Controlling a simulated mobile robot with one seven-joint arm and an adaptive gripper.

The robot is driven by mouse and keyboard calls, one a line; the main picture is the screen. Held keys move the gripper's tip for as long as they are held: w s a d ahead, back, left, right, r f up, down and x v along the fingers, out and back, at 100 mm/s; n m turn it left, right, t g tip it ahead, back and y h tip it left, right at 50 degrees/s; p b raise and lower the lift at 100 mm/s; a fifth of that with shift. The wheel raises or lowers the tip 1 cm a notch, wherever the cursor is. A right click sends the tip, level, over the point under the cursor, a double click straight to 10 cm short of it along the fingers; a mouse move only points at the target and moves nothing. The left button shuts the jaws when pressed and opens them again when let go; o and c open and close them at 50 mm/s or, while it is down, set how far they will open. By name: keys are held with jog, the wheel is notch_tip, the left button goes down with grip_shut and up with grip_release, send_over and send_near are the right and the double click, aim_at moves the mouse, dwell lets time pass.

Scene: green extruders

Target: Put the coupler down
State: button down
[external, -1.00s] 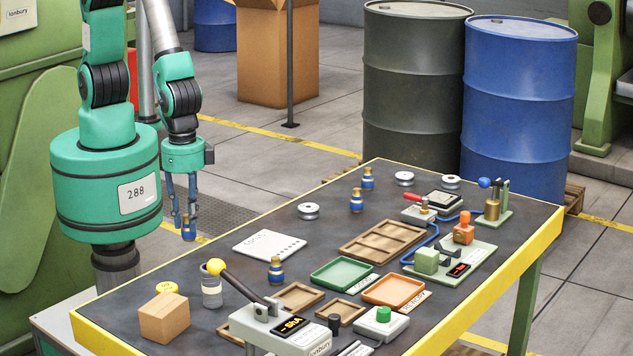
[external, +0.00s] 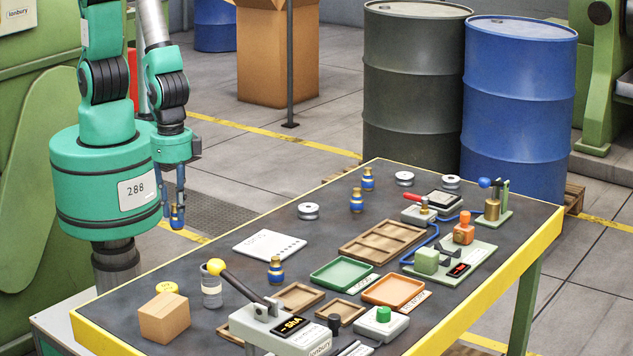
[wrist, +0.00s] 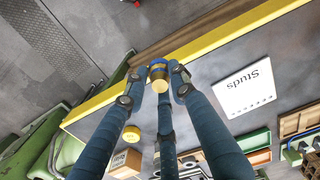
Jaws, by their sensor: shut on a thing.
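My gripper (external: 174,211) is shut on a blue and brass coupler (external: 177,217), held in the air. In the external view the coupler appears beyond the table's far-left yellow edge; its exact height is unclear. In the wrist view the coupler (wrist: 158,73) sits between the fingertips, against the yellow table edge behind it. Similar blue and brass couplers stand on the dark table (external: 220,290): one near the middle (external: 276,271) and two toward the back (external: 356,201) (external: 368,179).
A white "Studs" sheet (external: 269,245) lies on the table near the held coupler. A cardboard box (external: 165,318), a yellow disc (external: 166,287) and a lever press (external: 270,322) stand at the front. Green (external: 340,275), orange (external: 394,291) and brown (external: 382,243) trays fill the middle.

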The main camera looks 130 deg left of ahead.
jog(key=shift+a, duration=0.1)
jog(key=w+a+n+p, duration=0.1)
jog(key=a+p, duration=0.1)
jog(key=a, duration=0.4)
jog(key=w+a+r+n+p, duration=0.1)
jog(key=w+a+p, duration=0.1)
jog(key=a, duration=0.4)
jog(key=shift+w+r+p, duration=0.15)
jog(key=shift+w+p, duration=0.1)
jog(key=shift+p, duration=0.1)
jog(key=shift+w, duration=0.1)
jog(key=b, duration=0.2)
send_near(272, 249)
jog(key=shift+w+d, duration=0.1)
jog(key=shift+f, duration=0.2)
jog(key=shift+f, duration=1.65)
jog(key=shift+f+b, duration=0.2)
jog(key=shift+b, duration=0.1)
